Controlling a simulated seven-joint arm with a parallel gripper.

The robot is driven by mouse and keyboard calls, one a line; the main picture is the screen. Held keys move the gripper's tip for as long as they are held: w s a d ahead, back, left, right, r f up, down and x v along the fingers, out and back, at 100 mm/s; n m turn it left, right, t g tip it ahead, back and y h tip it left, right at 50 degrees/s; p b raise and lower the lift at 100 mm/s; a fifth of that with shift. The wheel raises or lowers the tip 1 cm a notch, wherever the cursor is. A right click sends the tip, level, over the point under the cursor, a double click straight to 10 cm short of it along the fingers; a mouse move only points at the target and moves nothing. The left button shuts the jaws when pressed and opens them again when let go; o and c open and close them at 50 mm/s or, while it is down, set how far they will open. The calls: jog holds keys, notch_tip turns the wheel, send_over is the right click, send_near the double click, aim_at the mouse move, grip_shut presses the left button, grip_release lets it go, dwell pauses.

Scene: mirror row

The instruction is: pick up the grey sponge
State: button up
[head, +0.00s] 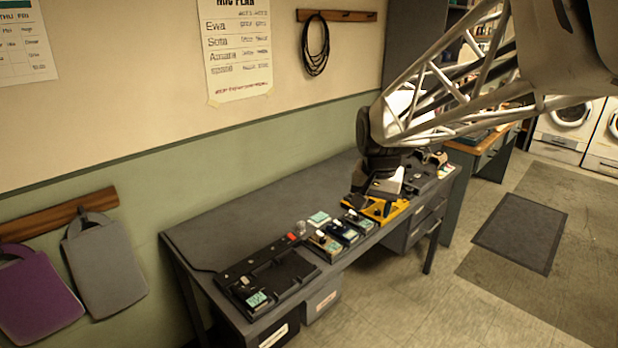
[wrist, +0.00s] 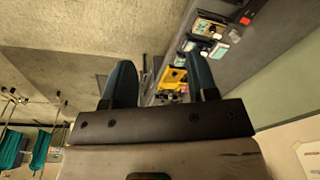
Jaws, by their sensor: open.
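I cannot make out a grey sponge for sure in either view. My gripper (head: 380,207) is above the far half of the dark grey bench (head: 210,232), over or beside a yellow item (head: 408,207). In the wrist view my gripper (wrist: 161,76) has its two dark teal fingers apart, with no object visibly held. The yellow item (wrist: 171,79) shows beyond and between the fingers there. The arm and gripper hide part of the bench around that item.
Several small boxes (head: 324,243) with pale tops stand in a row along the bench. A black tray (head: 268,281) lies nearer, with a small red item (head: 292,236) beside it. The wall runs behind the bench. A dark mat (head: 519,232) lies on the floor.

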jog(key=w+a+f+m, duration=0.1)
jog(key=w+a+f, duration=0.1)
jog(key=w, duration=0.3)
jog(key=w+a+f, duration=0.2)
jog(key=w, duration=0.3)
jog(key=m+g, duration=0.2)
jog(key=m, duration=0.2)
send_over(300, 223)
notch_tip(300, 223, down, 20)
jog(key=shift+s+d+f, duration=0.1)
jog(key=shift+s+f, duration=0.05)
jog(key=shift+f, duration=0.15)
jog(key=shift+f, duration=0.15)
jog(key=shift+f, duration=1.2)
jog(key=shift+f, duration=0.1)
